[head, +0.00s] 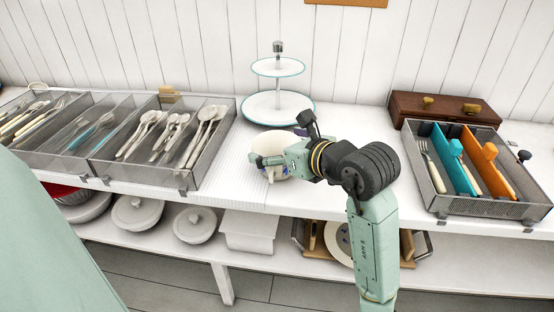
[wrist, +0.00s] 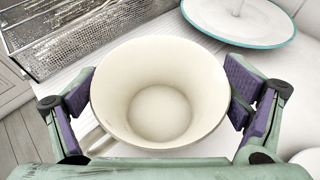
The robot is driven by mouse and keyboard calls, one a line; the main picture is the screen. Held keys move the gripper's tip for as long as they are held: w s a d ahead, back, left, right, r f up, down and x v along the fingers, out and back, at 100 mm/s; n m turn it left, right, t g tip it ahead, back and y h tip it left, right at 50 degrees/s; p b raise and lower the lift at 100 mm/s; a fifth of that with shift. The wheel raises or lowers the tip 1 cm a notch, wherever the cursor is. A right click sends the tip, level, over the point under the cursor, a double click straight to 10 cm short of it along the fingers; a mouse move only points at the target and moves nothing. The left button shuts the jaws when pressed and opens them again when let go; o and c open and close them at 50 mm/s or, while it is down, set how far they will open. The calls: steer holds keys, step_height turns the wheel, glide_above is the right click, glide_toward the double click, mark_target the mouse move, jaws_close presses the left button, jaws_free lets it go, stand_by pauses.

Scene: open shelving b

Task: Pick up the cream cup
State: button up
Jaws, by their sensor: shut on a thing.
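The cream cup (wrist: 160,95) is in the middle of the wrist view, its open mouth facing the camera and its inside empty. Its handle (wrist: 92,138) shows at the lower left of the cup. My gripper (wrist: 160,100) is shut on the cup, with a purple-padded finger at each side of it. In the head view the cup (head: 265,147) shows as a pale rounded shape at the shelf, partly hidden by my gripper (head: 268,160). I cannot tell whether its base touches the shelf.
A two-tier white stand (head: 278,107) with teal rims stands just behind the cup. Mesh cutlery trays (head: 160,145) lie to the left. Another cutlery tray (head: 480,205) and a brown wooden box (head: 445,108) are at the right. Lidded white pots (head: 137,213) sit on the lower shelf.

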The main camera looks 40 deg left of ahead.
steer(key=c, duration=0.4)
